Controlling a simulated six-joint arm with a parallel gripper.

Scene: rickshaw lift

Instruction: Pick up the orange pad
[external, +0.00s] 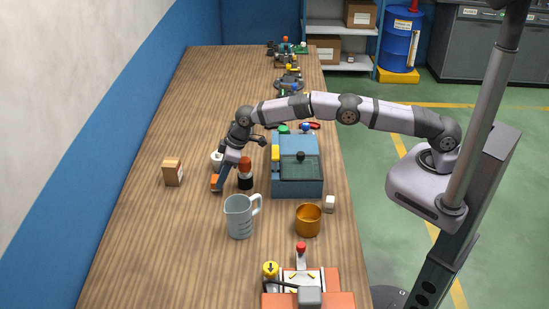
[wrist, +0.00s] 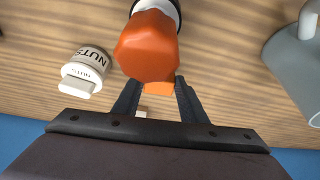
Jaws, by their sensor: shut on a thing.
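The orange pad (external: 214,180) is at the tip of my gripper (external: 218,177), over the left-middle part of the wooden table. In the wrist view the pad (wrist: 158,87) shows as a small orange block between the two dark fingers of my gripper (wrist: 157,93). The fingers are shut on it. A bottle with a rounded orange-red top (wrist: 147,48) hides part of that view; it stands just right of my gripper in the external view (external: 245,172). I cannot tell whether the pad touches the table.
A white NUTS jar (wrist: 88,67) stands close by, partly behind my gripper outside. A light-blue jug (external: 240,215), an orange cup (external: 308,220) and a blue box-shaped machine (external: 297,181) stand to the right. A small cardboard box (external: 173,172) is left; table beyond it is clear.

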